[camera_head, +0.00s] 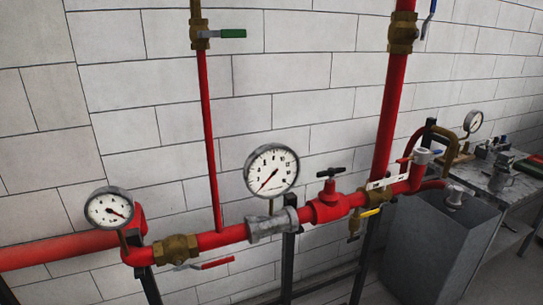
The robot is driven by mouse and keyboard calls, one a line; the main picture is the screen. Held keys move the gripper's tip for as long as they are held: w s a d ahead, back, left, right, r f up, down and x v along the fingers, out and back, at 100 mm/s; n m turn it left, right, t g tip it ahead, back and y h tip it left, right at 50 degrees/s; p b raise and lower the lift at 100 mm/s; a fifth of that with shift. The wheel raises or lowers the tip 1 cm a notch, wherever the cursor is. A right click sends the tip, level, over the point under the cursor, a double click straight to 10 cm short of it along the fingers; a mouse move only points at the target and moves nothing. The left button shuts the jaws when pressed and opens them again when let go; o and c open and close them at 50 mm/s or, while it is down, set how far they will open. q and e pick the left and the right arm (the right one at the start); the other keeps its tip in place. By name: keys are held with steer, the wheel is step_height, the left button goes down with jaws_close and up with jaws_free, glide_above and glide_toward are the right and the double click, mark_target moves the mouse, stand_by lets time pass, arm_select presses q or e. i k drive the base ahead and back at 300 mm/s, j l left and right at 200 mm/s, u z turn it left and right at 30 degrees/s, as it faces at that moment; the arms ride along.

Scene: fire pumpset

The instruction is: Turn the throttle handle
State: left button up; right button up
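No handle in view is labelled as the throttle handle, so I cannot tell for certain which one it is. A black T-shaped handle (331,173) tops a red valve (329,203) on the horizontal red pipe, right of the large gauge. Other handles are a red lever (218,263) below the pipe by a brass valve (176,249), a yellow lever (371,212) right of the red valve, and a green lever (232,34) high on a thin vertical pipe. Neither of my grippers is in view.
A large white gauge (271,170) and a smaller one (109,208) stand above the pipe. A thick vertical red pipe (389,110) rises at right. A white block wall is behind.

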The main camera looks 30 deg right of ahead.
mark_target(331, 172)
steer(key=k+l+z, duration=0.15)
steer(key=z, duration=1.2)
